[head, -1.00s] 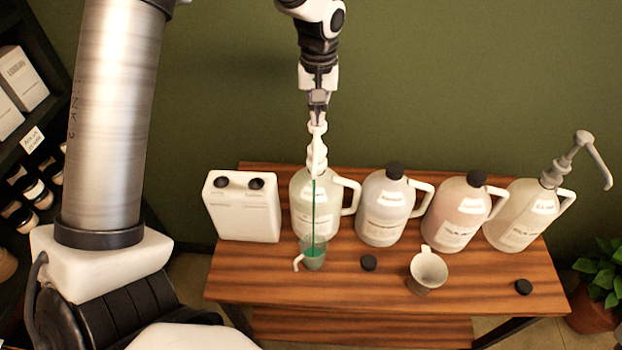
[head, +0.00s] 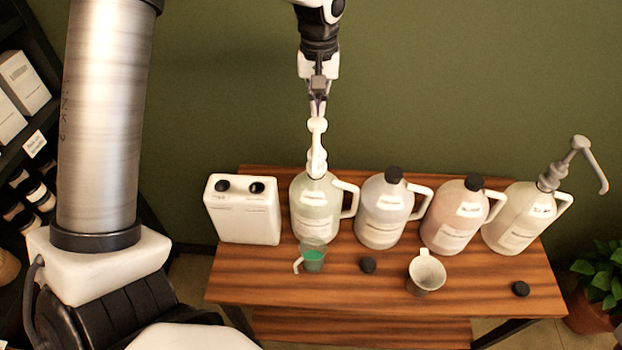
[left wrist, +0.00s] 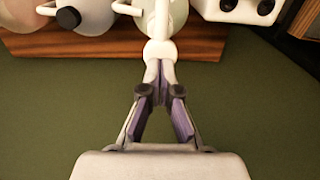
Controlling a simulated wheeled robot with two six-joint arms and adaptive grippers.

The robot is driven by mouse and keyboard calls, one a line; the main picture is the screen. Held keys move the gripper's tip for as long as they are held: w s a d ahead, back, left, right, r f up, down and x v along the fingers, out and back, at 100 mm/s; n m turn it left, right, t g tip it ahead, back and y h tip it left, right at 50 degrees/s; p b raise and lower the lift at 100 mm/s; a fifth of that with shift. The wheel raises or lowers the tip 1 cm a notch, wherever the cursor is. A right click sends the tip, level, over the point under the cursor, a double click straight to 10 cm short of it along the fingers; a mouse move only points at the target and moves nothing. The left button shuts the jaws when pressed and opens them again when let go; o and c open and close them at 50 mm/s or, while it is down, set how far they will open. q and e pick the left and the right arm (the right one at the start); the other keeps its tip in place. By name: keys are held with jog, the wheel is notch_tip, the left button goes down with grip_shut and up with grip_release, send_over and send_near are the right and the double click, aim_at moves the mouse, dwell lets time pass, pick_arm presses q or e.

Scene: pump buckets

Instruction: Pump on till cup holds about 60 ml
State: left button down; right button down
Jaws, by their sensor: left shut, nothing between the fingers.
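A white pump (head: 317,150) stands in the neck of the leftmost round jug (head: 316,207). My left gripper (head: 317,112) is shut with nothing between its fingers, right above the pump head. In the left wrist view the gripper's fingertips (left wrist: 160,62) meet at the white pump head (left wrist: 160,50); I cannot tell whether they touch it. A clear cup (head: 313,256) with a white handle stands on the table in front of this jug and holds some green liquid. Its level cannot be read. My right gripper is not in view.
The wooden table (head: 360,288) also bears a white two-cap canister (head: 243,210), two black-capped jugs (head: 385,212) (head: 457,217), and a jug with a grey pump (head: 556,165). A grey cup (head: 426,274) and black caps (head: 367,265) (head: 520,289) stand near the front.

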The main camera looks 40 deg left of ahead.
pick_arm(q)
notch_tip(320, 180, up, 5)
jog(key=shift+s+r, duration=0.1)
dwell(0.3)
dwell(0.4)
